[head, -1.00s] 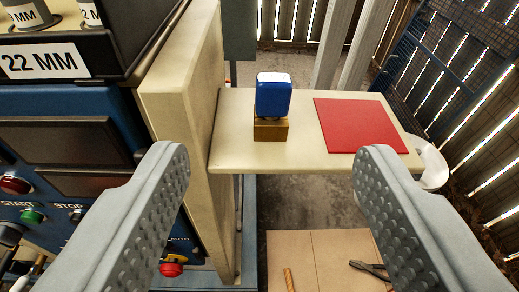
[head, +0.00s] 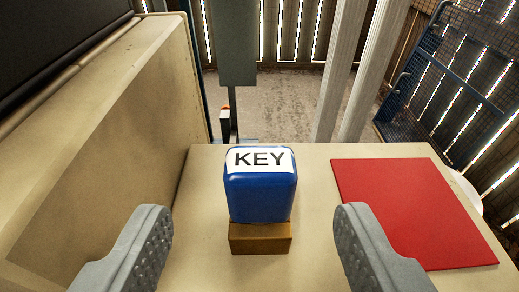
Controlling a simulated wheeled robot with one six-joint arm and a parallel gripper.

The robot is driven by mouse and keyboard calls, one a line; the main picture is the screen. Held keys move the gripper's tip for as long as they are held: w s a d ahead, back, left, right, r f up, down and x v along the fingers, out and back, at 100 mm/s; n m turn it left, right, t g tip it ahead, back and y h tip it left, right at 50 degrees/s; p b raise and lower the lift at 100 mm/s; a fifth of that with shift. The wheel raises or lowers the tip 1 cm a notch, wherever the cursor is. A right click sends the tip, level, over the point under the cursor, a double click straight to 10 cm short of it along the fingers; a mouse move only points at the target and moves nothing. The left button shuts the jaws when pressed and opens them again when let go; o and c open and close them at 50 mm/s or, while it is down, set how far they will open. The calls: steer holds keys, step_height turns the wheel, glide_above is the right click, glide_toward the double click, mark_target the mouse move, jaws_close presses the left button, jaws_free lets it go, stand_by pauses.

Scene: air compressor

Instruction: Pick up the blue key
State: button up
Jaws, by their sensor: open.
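The blue key (head: 260,193) is a rounded blue block with a white label reading "KEY" on its top. It stands upright in a small brown wooden base (head: 260,238) on the cream shelf (head: 312,170). My gripper (head: 254,225) is open and empty. Its left finger is to the left of the key and its right finger to the right, both nearer to the camera. Neither finger appears to touch the key. The key's lower end is hidden in or behind the base.
A flat red square (head: 412,210) lies on the shelf to the right of the key. A cream upright panel (head: 110,140) borders the shelf on the left. Behind the shelf are pale posts (head: 350,75), a grey box on a post (head: 237,45) and a blue mesh frame (head: 440,90).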

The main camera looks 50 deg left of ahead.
mark_target(260, 187)
steer(key=shift+x, duration=3)
steer(key=shift+w, duration=0.15)
steer(key=c, duration=1.1)
